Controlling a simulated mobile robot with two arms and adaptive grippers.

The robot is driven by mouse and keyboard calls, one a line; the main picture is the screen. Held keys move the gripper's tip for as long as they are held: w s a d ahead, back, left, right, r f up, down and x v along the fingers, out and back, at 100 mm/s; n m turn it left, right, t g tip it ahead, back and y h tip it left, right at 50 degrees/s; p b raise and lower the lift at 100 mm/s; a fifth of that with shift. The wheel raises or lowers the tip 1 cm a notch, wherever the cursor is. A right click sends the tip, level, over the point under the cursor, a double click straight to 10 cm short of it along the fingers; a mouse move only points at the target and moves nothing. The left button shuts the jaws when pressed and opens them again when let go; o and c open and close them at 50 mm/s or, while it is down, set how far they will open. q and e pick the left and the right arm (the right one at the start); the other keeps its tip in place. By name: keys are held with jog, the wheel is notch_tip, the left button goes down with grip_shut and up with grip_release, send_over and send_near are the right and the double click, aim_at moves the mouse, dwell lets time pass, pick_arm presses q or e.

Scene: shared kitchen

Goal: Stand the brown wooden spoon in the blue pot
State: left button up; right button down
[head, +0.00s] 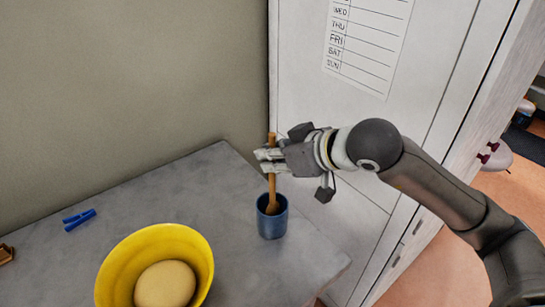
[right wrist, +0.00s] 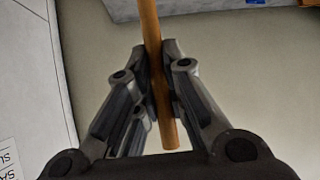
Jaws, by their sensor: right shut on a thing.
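The brown wooden spoon (head: 272,184) is upright, with its bowl end down inside the mouth of the blue pot (head: 272,222). Whether the spoon touches the pot's bottom is hidden by the pot's wall. The pot stands on the grey table near its right side. My right gripper (head: 268,156) is shut on the upper part of the spoon's handle, above the pot. In the right wrist view the spoon's handle (right wrist: 155,60) passes between the two fingers (right wrist: 160,85). My left gripper is not in view.
A yellow bowl (head: 113,268) with a round dough-coloured ball (head: 165,285) stands at the front left of the pot. A blue peg-like thing (head: 79,219) lies on the grey table (head: 185,190) at the left. A wall is behind, and a white cabinet (head: 310,120) stands behind the gripper.

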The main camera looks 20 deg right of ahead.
jog(key=c, duration=1.4)
grip_release()
jog(key=shift+c, duration=0.2)
jog(key=v, duration=0.7)
jog(key=shift+s, duration=0.15)
jog(key=shift+d+r, duration=0.1)
